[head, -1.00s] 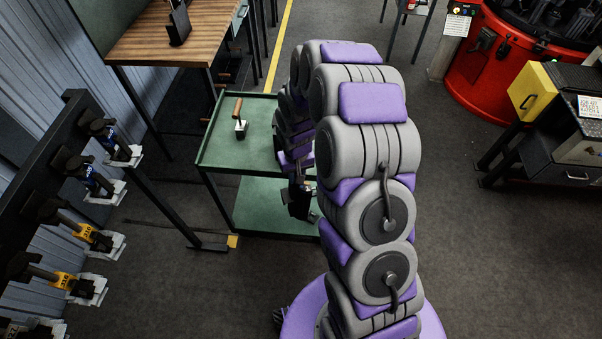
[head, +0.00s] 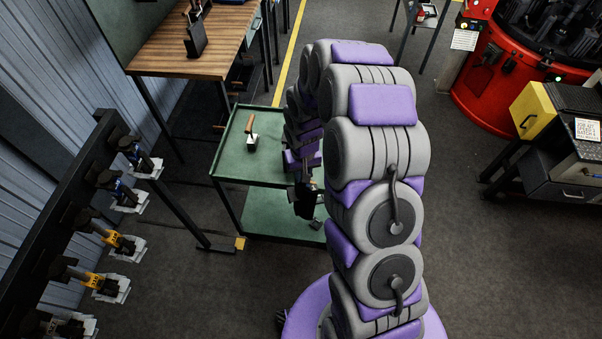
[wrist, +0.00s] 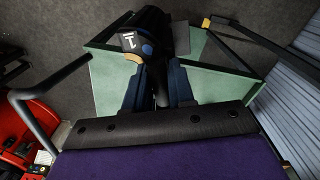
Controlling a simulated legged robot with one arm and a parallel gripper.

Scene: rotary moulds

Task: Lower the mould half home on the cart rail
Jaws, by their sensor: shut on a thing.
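My gripper (wrist: 160,88) is shut on the mould half (wrist: 131,42), a dark, rounded piece with a "1" label and a blue spot. In the head view my gripper (head: 307,198) hangs low beside the right part of the green cart (head: 228,166), mostly behind my arm. The cart's green surfaces (wrist: 106,82) show below the gripper in the wrist view. I cannot make out the rail itself, or whether the mould half touches it. My arm hides the cart's right side.
A wooden bench (head: 190,50) is behind. A red machine (head: 485,85) is at right; floor between is open.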

